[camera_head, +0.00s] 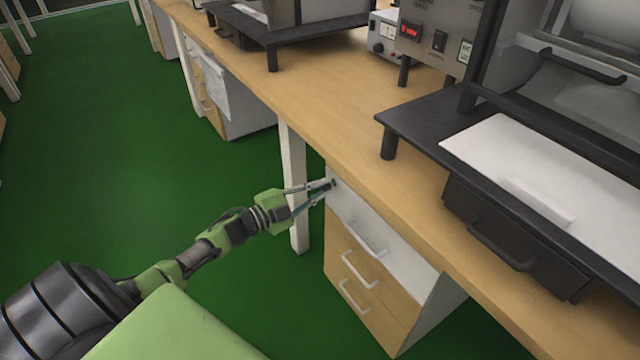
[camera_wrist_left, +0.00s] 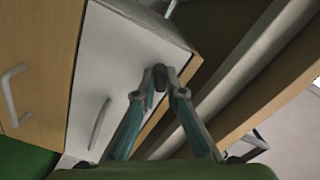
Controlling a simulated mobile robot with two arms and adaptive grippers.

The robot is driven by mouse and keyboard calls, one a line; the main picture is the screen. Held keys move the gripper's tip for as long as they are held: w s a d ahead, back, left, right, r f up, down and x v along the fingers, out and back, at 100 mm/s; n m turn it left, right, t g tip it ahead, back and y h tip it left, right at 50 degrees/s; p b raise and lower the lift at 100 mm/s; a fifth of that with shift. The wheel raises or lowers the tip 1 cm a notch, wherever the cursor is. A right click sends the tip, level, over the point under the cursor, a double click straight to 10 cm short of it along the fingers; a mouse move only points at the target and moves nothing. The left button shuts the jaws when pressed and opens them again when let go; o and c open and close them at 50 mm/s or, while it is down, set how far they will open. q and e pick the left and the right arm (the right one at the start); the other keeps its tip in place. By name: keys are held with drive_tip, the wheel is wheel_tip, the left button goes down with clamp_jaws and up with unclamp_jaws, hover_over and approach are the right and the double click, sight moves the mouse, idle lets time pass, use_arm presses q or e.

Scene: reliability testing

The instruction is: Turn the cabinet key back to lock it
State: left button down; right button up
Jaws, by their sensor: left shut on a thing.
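The cabinet (camera_head: 363,265) stands under the wooden bench, with a white top drawer (camera_head: 385,245) and wooden drawers below. My left gripper (camera_head: 331,184) reaches the upper left corner of the white drawer front. In the left wrist view my left gripper (camera_wrist_left: 160,78) is shut on the small dark key (camera_wrist_left: 160,76) at the edge of the white drawer front (camera_wrist_left: 130,50). The fingertips hide part of the key, and I cannot tell its turn angle. The white drawer looks closed. My right gripper is not in view.
The wooden bench top (camera_head: 300,105) runs just above the gripper. A white bench leg (camera_head: 294,185) stands left of the cabinet. The green floor (camera_head: 110,160) to the left is clear.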

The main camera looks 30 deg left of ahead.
use_arm(q)
drive_tip(key=n+p, duration=0.2)
drive_tip(key=n, duration=0.1)
drive_tip(key=shift+r+n, duration=0.1)
drive_tip(key=shift+n, duration=0.3)
drive_tip(key=n+p, duration=0.1)
drive_tip(key=n, duration=0.3)
drive_tip(key=shift+n+p, duration=0.45)
drive_tip(key=shift+n, duration=1.25)
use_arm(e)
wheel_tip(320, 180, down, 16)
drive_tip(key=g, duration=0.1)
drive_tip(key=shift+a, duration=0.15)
use_arm(q)
drive_tip(key=shift+n, duration=0.3)
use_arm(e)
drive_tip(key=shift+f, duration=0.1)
use_arm(q)
drive_tip(key=c, duration=2.1)
unclamp_jaws()
drive_tip(key=v, duration=1.2)
